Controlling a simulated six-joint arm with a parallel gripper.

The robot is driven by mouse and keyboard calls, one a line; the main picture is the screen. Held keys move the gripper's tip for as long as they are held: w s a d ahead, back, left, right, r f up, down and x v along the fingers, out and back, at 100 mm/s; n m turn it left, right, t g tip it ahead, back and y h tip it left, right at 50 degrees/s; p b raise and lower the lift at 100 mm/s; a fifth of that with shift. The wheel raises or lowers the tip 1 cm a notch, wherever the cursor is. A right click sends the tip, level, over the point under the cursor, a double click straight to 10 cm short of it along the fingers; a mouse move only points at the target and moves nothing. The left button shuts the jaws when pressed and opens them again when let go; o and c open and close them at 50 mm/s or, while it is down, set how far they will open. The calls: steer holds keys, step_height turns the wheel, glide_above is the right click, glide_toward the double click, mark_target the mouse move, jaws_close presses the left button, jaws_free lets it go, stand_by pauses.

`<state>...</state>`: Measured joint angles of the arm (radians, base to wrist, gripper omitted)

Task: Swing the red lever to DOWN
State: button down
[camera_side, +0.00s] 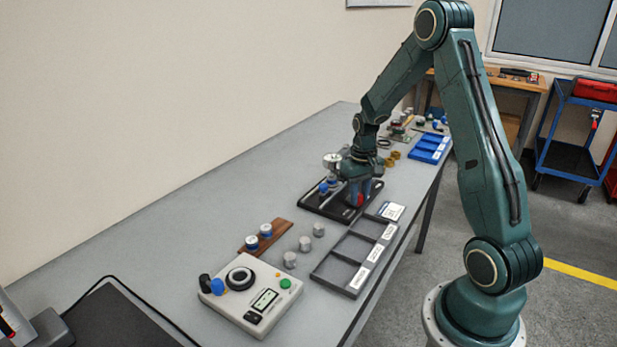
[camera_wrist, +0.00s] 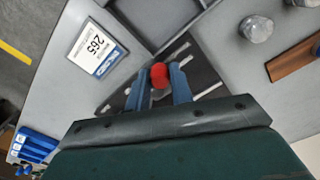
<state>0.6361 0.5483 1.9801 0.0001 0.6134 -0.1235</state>
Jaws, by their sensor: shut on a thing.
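The red lever shows as a round red knob (camera_wrist: 160,75) in the wrist view, between the two blue fingers of my gripper (camera_wrist: 157,84). My gripper is shut on the knob. In the side view, my gripper (camera_side: 358,194) is low over a black base plate (camera_side: 313,203), and a bit of red (camera_side: 361,199) shows between the blue fingers. The rest of the lever is hidden by my gripper and wrist. I cannot read any position marks on the plate.
Several metal cylinders (camera_side: 305,244), a wooden strip (camera_side: 279,228) and a white control box (camera_side: 227,313) stand nearer the camera. A blue tray (camera_side: 429,149) is farther back.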

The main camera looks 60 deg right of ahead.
steer(key=shift+w+a+m, duration=0.15)
steer(key=shift+w+m, duration=0.1)
steer(key=shift+m, duration=0.55)
steer(key=shift+w+a+m, duration=0.15)
steer(key=shift+w+m, duration=0.1)
steer(key=shift+m, duration=0.55)
steer(key=c, duration=1.2)
jaws_free()
steer(key=shift+c, duration=0.2)
step_height(320, 180, up, 14)
steer(key=shift+a, duration=0.15)
